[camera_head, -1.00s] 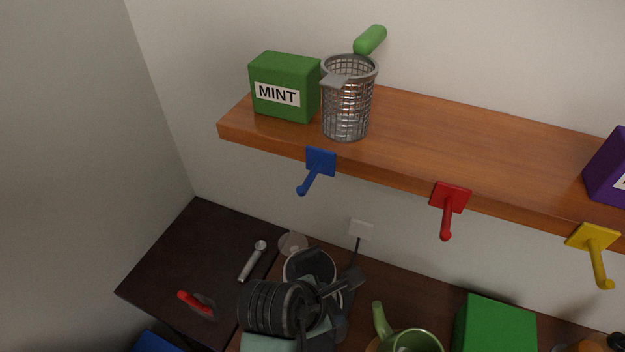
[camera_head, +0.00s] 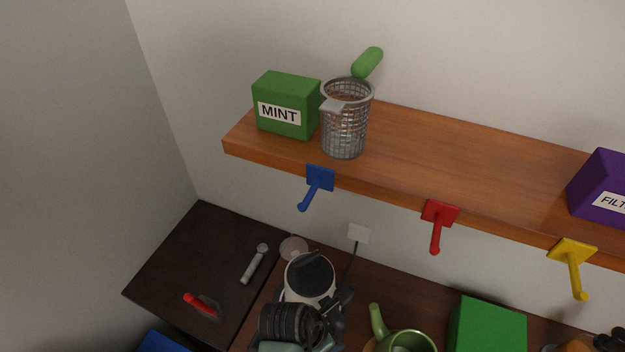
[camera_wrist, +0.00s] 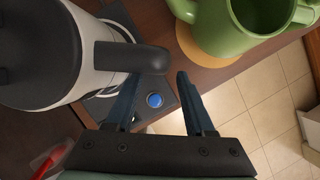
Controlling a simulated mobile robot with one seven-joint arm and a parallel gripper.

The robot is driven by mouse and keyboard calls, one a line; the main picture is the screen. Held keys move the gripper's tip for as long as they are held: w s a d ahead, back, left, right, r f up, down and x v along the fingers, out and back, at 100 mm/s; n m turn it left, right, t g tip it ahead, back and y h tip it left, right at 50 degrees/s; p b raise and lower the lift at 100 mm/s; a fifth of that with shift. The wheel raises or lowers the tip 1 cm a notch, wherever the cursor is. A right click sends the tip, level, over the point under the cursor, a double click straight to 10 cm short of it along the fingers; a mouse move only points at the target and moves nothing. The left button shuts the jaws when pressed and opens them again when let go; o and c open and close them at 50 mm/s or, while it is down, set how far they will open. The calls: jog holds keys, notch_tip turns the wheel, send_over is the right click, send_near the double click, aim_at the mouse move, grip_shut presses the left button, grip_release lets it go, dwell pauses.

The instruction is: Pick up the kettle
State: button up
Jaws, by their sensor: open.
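The kettle (camera_head: 307,290) has a white body and a black lid and stands on the counter at the lower middle of the head view. In the wrist view the kettle (camera_wrist: 92,75) fills the left side, and its dark handle (camera_wrist: 140,57) points right. My gripper (camera_wrist: 160,76) is open and empty. Its two dark blue fingers are close to the handle's end, with the left fingertip near or under the handle; contact cannot be told. In the head view my wrist hides the kettle's lower front, and the fingers are hard to make out.
A green pot (camera_wrist: 235,35) stands on an orange round mat (camera_wrist: 190,48) right of the kettle. A plate with a blue button (camera_wrist: 155,100) lies below the handle. A green box (camera_head: 487,328) is further right. The wooden shelf (camera_head: 440,150) with hooks overhangs behind.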

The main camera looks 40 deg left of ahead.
jog(key=shift+x, duration=2.35)
jog(key=shift+d+r, duration=0.1)
jog(key=shift+d, duration=0.05)
grip_shut()
jog(key=shift+w+r, duration=0.1)
